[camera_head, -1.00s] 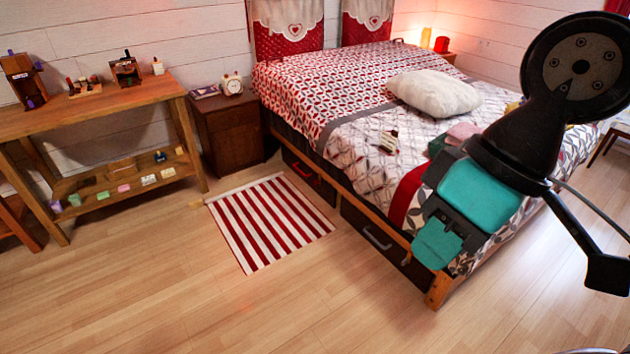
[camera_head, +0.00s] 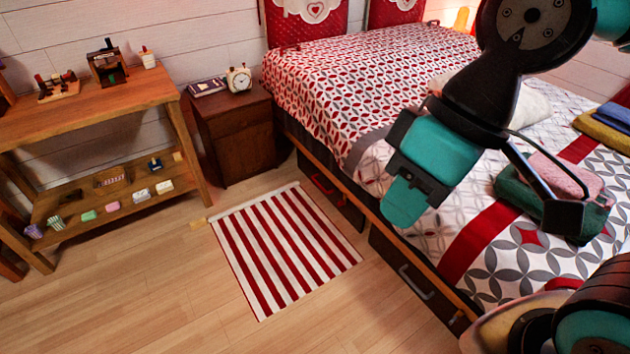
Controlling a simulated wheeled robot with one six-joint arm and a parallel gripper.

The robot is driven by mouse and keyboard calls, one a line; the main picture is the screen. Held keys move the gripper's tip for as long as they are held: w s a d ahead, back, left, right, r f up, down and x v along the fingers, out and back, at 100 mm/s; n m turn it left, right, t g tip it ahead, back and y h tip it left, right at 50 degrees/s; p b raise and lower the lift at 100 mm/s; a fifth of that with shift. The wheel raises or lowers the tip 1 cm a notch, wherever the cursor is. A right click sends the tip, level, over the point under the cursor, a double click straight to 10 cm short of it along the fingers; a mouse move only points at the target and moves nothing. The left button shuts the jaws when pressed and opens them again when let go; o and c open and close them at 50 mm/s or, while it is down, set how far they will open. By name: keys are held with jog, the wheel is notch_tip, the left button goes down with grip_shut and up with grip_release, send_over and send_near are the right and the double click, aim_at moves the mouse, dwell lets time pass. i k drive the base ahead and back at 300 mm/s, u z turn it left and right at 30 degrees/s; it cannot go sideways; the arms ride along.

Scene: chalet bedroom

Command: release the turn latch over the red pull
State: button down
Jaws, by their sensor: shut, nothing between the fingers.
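The red pull (camera_head: 323,184) is on the front of the farther dark drawer (camera_head: 346,212) under the bed, beside the striped rug. The turn latch over it is too small and dark to make out. My gripper (camera_head: 404,203), with teal fingers, is shut and empty. In the picture it appears in front of the bed's near side, to the right of the red pull. It looks higher than the drawer and apart from it.
A nearer drawer has a grey pull (camera_head: 417,283). A red and white striped rug (camera_head: 285,245) lies before the drawers. A dark nightstand (camera_head: 235,138) and a wooden shelf table (camera_head: 95,115) stand left.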

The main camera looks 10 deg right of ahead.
aim_at(344, 202)
jog(key=u, duration=0.05)
jog(key=i, duration=2.05)
jog(key=z, duration=0.05)
